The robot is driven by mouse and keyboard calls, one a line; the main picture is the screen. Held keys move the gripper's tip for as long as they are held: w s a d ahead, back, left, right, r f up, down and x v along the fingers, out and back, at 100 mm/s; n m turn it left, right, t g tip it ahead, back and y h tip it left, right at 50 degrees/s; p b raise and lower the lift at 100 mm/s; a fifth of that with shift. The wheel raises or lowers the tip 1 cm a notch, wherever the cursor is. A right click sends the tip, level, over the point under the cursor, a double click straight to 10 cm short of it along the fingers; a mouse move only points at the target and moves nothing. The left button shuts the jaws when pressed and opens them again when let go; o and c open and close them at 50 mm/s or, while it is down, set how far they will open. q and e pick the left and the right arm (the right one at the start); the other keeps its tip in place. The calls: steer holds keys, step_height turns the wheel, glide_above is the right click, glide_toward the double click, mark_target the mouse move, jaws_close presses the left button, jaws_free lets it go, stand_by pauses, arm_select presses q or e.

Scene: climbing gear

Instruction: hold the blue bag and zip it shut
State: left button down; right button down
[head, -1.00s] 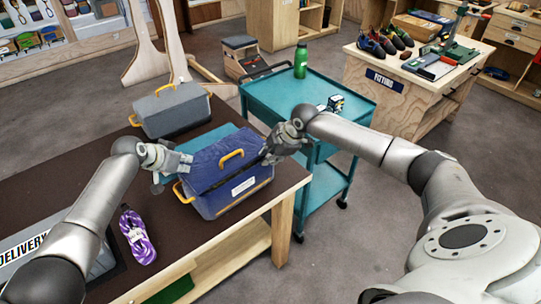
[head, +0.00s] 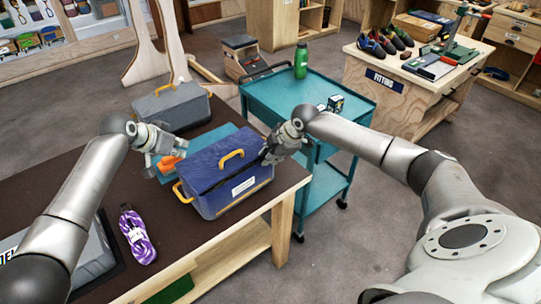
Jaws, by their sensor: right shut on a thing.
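The blue bag (head: 228,180) sits upright on the dark-topped table, with a yellow handle on top, yellow trim and a white label on its front. A dark line runs along its upper edge; I cannot tell how far the zip is closed. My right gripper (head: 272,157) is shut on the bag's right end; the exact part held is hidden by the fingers. My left gripper (head: 182,146) is open and empty, apart from the bag, above and behind its left end. An orange object (head: 168,164) lies just below the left gripper, partly hidden.
A grey bag (head: 170,105) stands behind on the same table (head: 95,182). A teal mat (head: 218,135) lies behind the blue bag. A purple rope bundle (head: 137,236) lies at front left. A teal cart (head: 320,98) with a green bottle (head: 301,62) stands close on the right.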

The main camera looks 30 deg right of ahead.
steer(key=c, duration=1.2)
jaws_free()
steer(key=shift+c, duration=0.2)
steer(key=shift+r, duration=0.1)
steer(key=v, duration=1.1)
steer(key=shift+s+r, duration=0.25)
steer(key=shift+r, duration=0.05)
steer(key=shift+d, duration=0.1)
